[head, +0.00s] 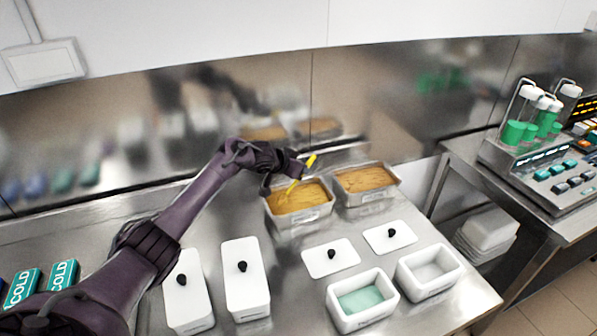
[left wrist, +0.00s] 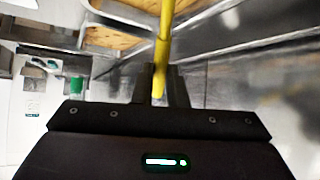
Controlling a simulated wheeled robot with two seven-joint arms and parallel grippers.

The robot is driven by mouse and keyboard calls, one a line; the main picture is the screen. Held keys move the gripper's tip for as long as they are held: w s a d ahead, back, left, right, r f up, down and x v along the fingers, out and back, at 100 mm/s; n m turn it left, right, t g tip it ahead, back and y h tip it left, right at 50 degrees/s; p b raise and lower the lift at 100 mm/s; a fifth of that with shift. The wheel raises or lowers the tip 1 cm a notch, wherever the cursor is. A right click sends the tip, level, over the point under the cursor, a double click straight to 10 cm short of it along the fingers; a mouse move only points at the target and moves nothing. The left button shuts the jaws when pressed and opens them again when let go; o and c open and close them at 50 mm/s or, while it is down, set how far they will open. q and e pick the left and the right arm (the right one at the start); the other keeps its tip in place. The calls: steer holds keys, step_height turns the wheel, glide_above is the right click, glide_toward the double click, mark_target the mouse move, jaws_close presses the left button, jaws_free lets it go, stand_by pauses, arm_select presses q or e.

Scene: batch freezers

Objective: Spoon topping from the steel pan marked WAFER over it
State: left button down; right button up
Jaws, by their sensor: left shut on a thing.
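My left gripper (head: 298,172) is shut on a yellow spoon handle (head: 310,160), which also shows upright in the left wrist view (left wrist: 163,45). The handle slants down over the left steel pan (head: 300,222) of golden-brown topping; whether its lower end is in the topping, I cannot tell. A second steel pan (head: 372,204) of similar topping stands beside it. Labels on both pan fronts are too small to read. An open white tub (head: 362,322) holds pale mint-green contents. Another open white tub (head: 432,291) looks white inside. My right gripper is out of view.
Two white lids with black knobs (head: 318,262) (head: 376,241) lie between pans and tubs. Two lidded white containers (head: 240,303) (head: 190,315) stand left of them. Teal COLD boxes (head: 62,273) are at far left. A steel wall closes the back. A machine (head: 540,165) stands right.

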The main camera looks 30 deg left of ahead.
mark_target(308, 162)
arm_select(q)
steer(key=shift+w+d+r, duration=0.1)
steer(key=shift+w+r, duration=0.15)
steer(key=shift+r, duration=0.2)
steer(key=shift+w+d+r+g, duration=0.1)
steer(key=shift+w+g, duration=0.4)
steer(key=shift+g, duration=0.1)
steer(key=shift+w+f+b, duration=0.25)
steer(key=shift+b, duration=0.25)
steer(key=shift+w+d+r+g+b, duration=0.2)
steer(key=shift+w+g+b, duration=0.15)
steer(key=shift+g+b, duration=0.25)
steer(key=shift+w+r+g+y+b, duration=0.15)
steer(key=shift+w+g+y+b, duration=0.4)
steer(key=shift+b, duration=3.6)
